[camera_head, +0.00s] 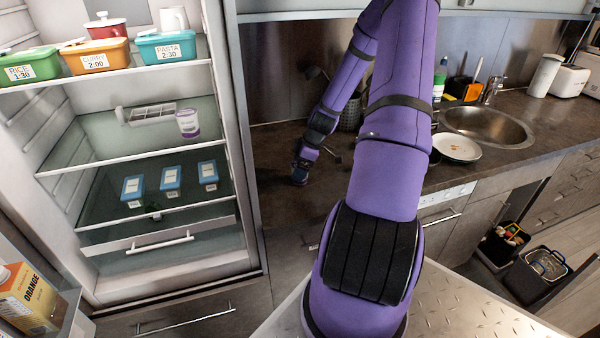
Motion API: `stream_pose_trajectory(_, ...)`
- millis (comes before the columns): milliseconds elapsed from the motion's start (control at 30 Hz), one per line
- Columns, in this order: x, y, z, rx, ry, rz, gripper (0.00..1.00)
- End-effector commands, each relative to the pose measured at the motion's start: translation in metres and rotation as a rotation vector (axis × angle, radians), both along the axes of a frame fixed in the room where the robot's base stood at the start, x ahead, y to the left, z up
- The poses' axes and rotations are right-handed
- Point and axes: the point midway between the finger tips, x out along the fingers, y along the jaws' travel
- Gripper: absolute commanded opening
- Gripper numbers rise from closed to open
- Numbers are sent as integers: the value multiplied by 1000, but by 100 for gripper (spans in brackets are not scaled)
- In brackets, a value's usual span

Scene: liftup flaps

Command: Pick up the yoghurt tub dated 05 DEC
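A white tub with a purple band (188,124) stands on the middle glass shelf of the open fridge, near its right side. It may be a yoghurt tub; no date can be read on it. My gripper (300,177) points down over the dark countertop, right of the fridge and apart from the tub and boxes. Whether its fingers are open or shut is too small to tell.
The upper shelf holds RICE (30,66), CURRY (95,57) and PASTA (167,48) containers. A white rack (152,114) lies beside the tub. An orange carton (28,298) sits in the door at lower left. The fridge's right wall (230,110) stands between the shelves and my gripper.

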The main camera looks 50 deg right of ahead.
Motion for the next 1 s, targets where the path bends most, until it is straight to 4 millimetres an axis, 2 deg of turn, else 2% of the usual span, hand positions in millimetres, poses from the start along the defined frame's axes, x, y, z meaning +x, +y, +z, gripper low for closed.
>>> stream_pose_trajectory(133,5,3,-13,0,0,-1,93)
stream_pose_trajectory(400,5,3,-15,-1,-1,-2,93)
stream_pose_trajectory(467,5,3,-15,-1,-1,-2,82)
stream_pose_trajectory(667,5,3,-15,-1,-1,-2,36)
stream_pose_trajectory(1000,5,3,-13,-2,-2,-1,35)
